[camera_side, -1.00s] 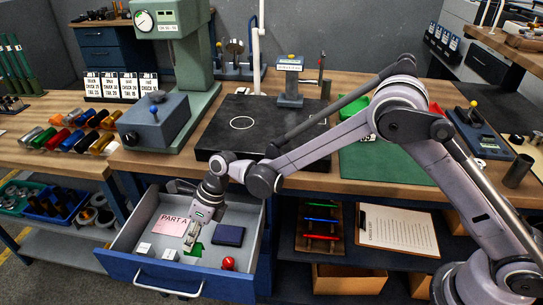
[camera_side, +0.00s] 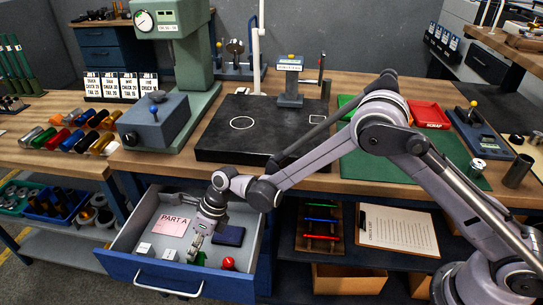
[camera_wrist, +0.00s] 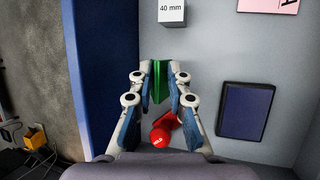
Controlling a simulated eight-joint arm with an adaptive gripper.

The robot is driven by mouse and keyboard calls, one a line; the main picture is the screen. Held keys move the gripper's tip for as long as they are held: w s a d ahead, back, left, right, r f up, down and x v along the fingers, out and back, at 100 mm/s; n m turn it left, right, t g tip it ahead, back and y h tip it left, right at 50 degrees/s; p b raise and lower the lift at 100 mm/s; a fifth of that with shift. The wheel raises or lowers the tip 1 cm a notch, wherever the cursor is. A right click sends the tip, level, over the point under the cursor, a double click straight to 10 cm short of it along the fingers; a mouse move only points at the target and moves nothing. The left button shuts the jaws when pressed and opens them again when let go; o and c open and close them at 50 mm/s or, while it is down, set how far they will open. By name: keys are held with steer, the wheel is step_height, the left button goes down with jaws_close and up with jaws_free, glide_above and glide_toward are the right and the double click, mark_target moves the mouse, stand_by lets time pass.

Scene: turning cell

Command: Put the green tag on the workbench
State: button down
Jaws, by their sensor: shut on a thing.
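The green tag (camera_wrist: 160,82) stands between the fingers of my gripper (camera_wrist: 160,92) in the wrist view, which are shut on it. In the side view my gripper (camera_side: 196,248) is low inside the open drawer (camera_side: 150,284), and a bit of the green tag (camera_side: 200,259) shows beside the fingertips. I cannot tell whether the tag still touches the drawer floor. The wooden workbench (camera_side: 330,190) is above and behind the drawer.
In the drawer are a red knob-like object (camera_side: 228,264), a dark blue block (camera_side: 230,236), a pink PART A card (camera_side: 173,226) and grey blocks (camera_side: 145,248). The bench holds a black plate (camera_side: 225,140), a green mat (camera_side: 375,165) and a red SCRAP tray (camera_side: 430,114).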

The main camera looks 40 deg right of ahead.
mark_target(198, 258)
steer(key=shift+f, duration=2.2)
